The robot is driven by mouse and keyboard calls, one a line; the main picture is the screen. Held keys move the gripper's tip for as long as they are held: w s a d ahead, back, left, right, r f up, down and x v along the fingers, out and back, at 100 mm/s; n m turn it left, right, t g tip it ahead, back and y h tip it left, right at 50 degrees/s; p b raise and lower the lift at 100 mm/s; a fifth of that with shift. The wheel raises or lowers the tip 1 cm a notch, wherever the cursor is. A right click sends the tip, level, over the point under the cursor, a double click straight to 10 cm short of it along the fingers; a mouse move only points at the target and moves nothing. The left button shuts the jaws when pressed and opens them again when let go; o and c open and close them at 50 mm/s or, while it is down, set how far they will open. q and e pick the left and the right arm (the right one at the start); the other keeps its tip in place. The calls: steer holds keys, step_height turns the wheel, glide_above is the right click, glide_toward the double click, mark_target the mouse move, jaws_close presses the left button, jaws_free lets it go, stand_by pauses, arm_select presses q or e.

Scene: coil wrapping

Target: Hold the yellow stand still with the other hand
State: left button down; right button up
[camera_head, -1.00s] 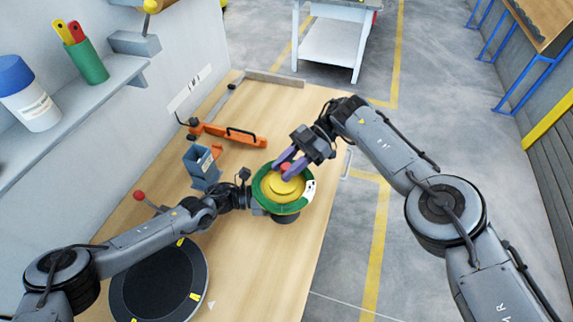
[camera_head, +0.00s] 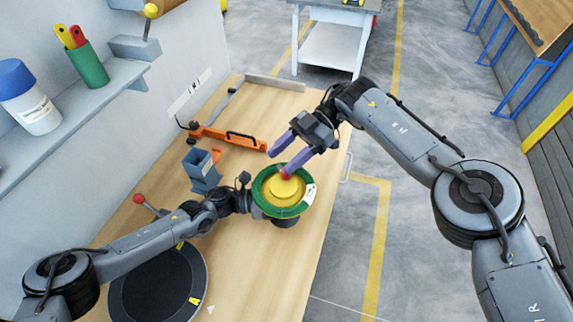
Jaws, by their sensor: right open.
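The yellow stand (camera_head: 283,190) sits on the workbench, with a green ring (camera_head: 268,206) around it and a small red knob (camera_head: 287,173) on its top. My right gripper (camera_head: 279,165) is open, its purple fingers pointing down and left above the far part of the stand, close to the red knob. I cannot tell whether they touch it. My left gripper (camera_head: 252,201) is at the left side of the green ring. Its fingers are hidden by the ring and the wrist.
A black round turntable (camera_head: 150,290) lies at the near left. A blue-grey box (camera_head: 201,168) and an orange tool (camera_head: 228,136) lie on the wooden bench (camera_head: 300,105). A wall shelf (camera_head: 85,85) holds a white bottle (camera_head: 30,98) and a green cup (camera_head: 87,62).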

steer(key=shift+r, duration=2.15)
